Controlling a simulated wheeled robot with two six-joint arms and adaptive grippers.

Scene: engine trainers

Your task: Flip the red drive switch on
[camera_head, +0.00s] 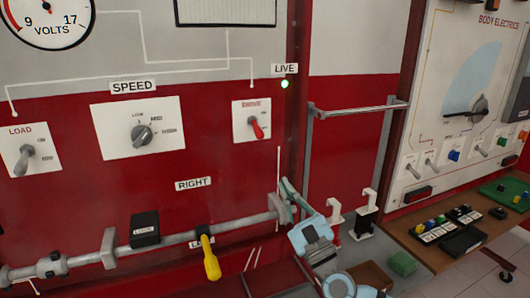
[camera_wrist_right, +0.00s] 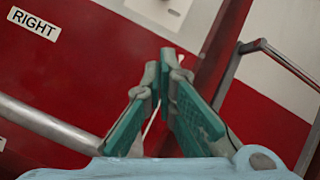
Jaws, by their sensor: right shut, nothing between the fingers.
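The red drive switch (camera_head: 257,129) sits on a white plate (camera_head: 243,107) on the red panel, below and left of the LIVE label. Its red lever hangs downward from a grey base. My right gripper (camera_head: 283,188) is below and to the right of the switch, apart from it, with teal fingers shut and empty, pointing up. The closed fingertips also show in the right wrist view (camera_wrist_right: 167,58). There, a white plate (camera_wrist_right: 160,10) is partly cut off at the top edge, and no red lever shows. My left gripper is not in view.
A grey horizontal rail (camera_head: 180,238) with a yellow-handled lever (camera_head: 209,258) runs left of my gripper. A metal handrail (camera_head: 360,108) projects to the right. A green lamp (camera_head: 285,84) glows under LIVE. The speed knob (camera_head: 142,136) and load switch (camera_head: 26,158) are left.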

